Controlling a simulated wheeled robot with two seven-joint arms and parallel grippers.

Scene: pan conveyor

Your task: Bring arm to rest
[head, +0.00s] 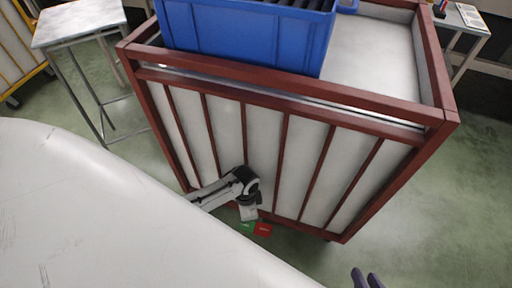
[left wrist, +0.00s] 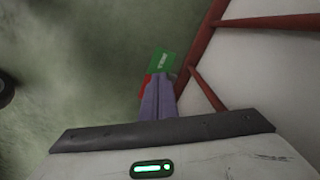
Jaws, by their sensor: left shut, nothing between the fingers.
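My left arm reaches in beside the red-framed cart (head: 285,85). In the head view my left gripper's white body shows low in front of the cart's side, and its fingers cannot be made out. In the left wrist view my left gripper (left wrist: 158,98) has its grey-purple fingers together, with nothing between them. It points down toward the floor near the cart's red bars.
A green label (head: 246,226) and a red label (head: 263,229) lie low by my left gripper. A blue crate (head: 245,38) stands on the cart. A small metal table (head: 78,22) is at the left. Green floor (head: 420,220) is clear right of the cart.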

